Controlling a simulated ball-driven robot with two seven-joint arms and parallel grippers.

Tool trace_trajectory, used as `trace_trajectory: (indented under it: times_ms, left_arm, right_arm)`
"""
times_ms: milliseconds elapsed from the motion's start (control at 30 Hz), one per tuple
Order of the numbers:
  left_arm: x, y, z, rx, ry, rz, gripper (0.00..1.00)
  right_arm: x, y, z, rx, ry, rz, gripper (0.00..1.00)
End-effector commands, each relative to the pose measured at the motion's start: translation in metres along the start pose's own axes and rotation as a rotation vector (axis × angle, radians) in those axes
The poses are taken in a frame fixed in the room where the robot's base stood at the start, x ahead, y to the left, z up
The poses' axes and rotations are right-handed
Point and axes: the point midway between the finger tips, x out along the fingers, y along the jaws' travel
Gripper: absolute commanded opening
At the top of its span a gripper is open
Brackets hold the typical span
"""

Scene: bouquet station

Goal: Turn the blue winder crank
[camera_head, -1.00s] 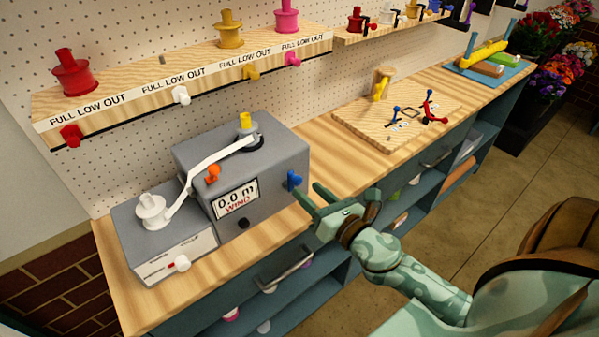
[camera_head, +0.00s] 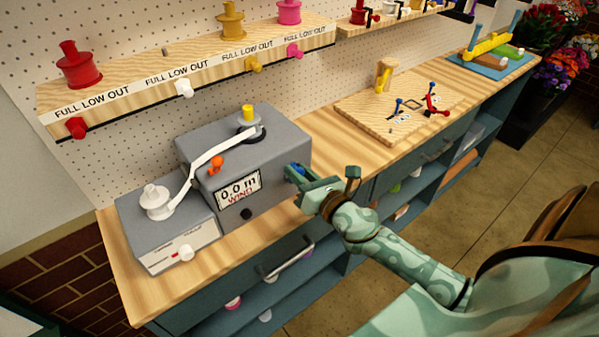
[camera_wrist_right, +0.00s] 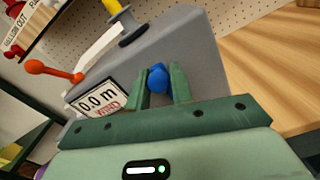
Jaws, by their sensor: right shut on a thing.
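The grey winder box (camera_head: 200,150) stands on the wooden bench, with a display (camera_head: 238,192) reading "0.0 m" and "WIND". The blue crank (camera_head: 295,171) sticks out from its right side, partly hidden by my gripper. My right gripper (camera_head: 299,183) is at the crank. In the right wrist view the blue crank knob (camera_wrist_right: 158,78) sits between the two green fingers (camera_wrist_right: 160,88), which are shut on it. A white ribbon (camera_head: 205,158) runs from the white spool (camera_head: 155,200) on the lower box to the winder top. My left gripper does not show.
A shelf with coloured spools (camera_head: 78,66) hangs above. A wooden board (camera_head: 390,121) with small tools lies further right. Drawer handles (camera_head: 287,258) jut from the bench front.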

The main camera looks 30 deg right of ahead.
Motion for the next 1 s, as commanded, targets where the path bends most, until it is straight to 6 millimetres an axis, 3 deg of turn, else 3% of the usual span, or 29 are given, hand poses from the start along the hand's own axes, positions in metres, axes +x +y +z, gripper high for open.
trace_trajectory:
  times_ms: [367, 1000]
  left_arm:
    - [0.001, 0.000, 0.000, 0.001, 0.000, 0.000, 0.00]
    - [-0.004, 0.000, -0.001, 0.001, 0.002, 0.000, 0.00]
  right_arm:
    - [0.000, -0.005, 0.001, 0.140, 0.002, 0.003, 0.00]
    - [0.000, -0.030, -0.001, 0.730, 0.002, 0.003, 0.00]
